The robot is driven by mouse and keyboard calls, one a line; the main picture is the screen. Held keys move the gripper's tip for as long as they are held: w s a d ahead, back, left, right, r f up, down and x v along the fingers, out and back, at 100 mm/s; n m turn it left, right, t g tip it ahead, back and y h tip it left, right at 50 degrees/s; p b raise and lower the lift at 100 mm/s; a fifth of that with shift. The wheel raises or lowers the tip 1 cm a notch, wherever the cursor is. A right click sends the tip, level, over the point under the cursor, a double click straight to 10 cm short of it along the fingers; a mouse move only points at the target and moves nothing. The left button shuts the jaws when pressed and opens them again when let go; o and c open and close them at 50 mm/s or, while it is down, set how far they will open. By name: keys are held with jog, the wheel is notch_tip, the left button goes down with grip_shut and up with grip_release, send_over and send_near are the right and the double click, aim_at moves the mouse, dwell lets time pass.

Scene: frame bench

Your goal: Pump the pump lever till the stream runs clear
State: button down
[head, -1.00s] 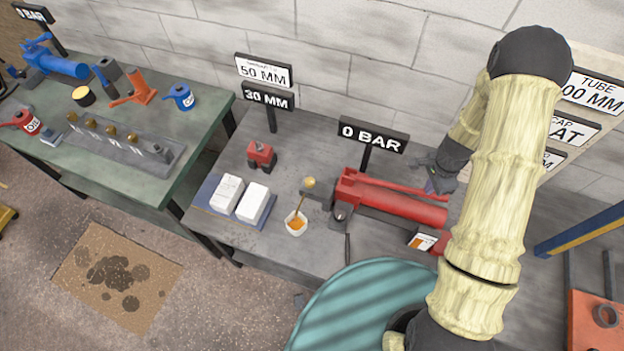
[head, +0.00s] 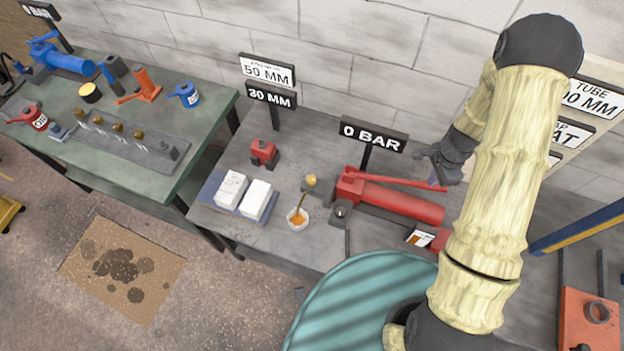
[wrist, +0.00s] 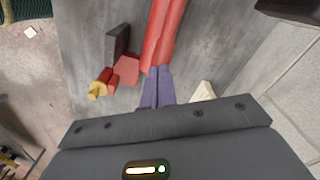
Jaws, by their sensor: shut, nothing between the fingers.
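The red hand pump (head: 400,204) lies on the grey bench below a sign reading 0 BAR (head: 373,134). Its thin red pump lever (head: 400,180) runs along the top, toward my gripper. A small white cup (head: 297,219) holding orange liquid stands at the pump's left end, below a brass-coloured knob (head: 310,181). My gripper (head: 438,178) is shut and empty, close to the lever's right end. In the wrist view its purple fingertips (wrist: 157,75) meet just at the red lever (wrist: 160,25); whether they touch it I cannot tell. No flowing stream is visible.
Two white blocks on a blue mat (head: 213,206) and a small red jack (head: 263,153) stand left of the pump. A green bench (head: 170,170) with blue and orange tools is further left. A brick wall rises behind. A teal drum (head: 345,300) is in front.

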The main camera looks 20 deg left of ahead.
jog(key=shift+r+p, duration=1.85)
jog(key=shift+r, duration=0.65)
jog(key=shift+r, duration=0.2)
jog(key=s+r+n+t+b, duration=0.2)
jog(key=s+r+n+b, duration=0.6)
jog(key=s+r+n, duration=0.4)
notch_tip(320, 180, up, 2)
jog(key=shift+s+r+t, duration=0.15)
jog(key=shift+s+t, duration=0.15)
jog(key=shift+s, duration=0.95)
